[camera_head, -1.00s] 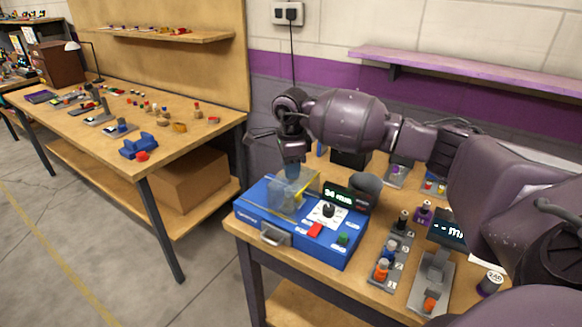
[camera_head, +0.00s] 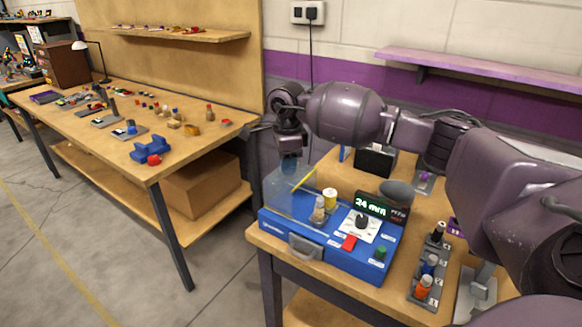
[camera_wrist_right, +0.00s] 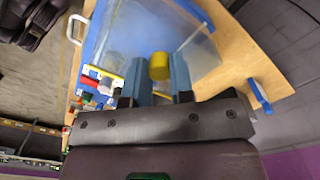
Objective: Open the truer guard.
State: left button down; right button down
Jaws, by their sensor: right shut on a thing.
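The truer (camera_head: 330,255) is a blue box on the near table, with a grey front handle, a lit display (camera_head: 377,207), a dark knob and red and green buttons. Its clear guard (camera_head: 285,190) with a yellow strip (camera_head: 304,180) is tilted up towards the left rear. A yellow cylinder (camera_head: 330,197) and a beige piece (camera_head: 319,211) show on the truer. My right gripper (camera_head: 289,165) is at the guard's upper edge, shut on it; the exact contact is hard to see. In the wrist view, the yellow cylinder (camera_wrist_right: 159,66) shows between the fingers (camera_wrist_right: 157,85). My left gripper is out of view.
A grey holder (camera_head: 430,270) with several coloured-top pieces stands right of the truer. A dark box (camera_head: 375,160) is behind it. A second table (camera_head: 190,160) with many small parts stands left, across a floor gap. A purple shelf (camera_head: 480,68) is on the wall.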

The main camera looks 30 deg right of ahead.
jog(key=shift+s+d+r, duration=0.1)
jog(key=shift+s, duration=0.05)
jog(key=c, duration=1)
grip_release()
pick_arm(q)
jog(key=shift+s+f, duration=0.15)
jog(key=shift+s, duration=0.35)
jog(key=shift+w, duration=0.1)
pick_arm(e)
notch_tip(320, 180, up, 11)
jog(key=shift+f, duration=0.15)
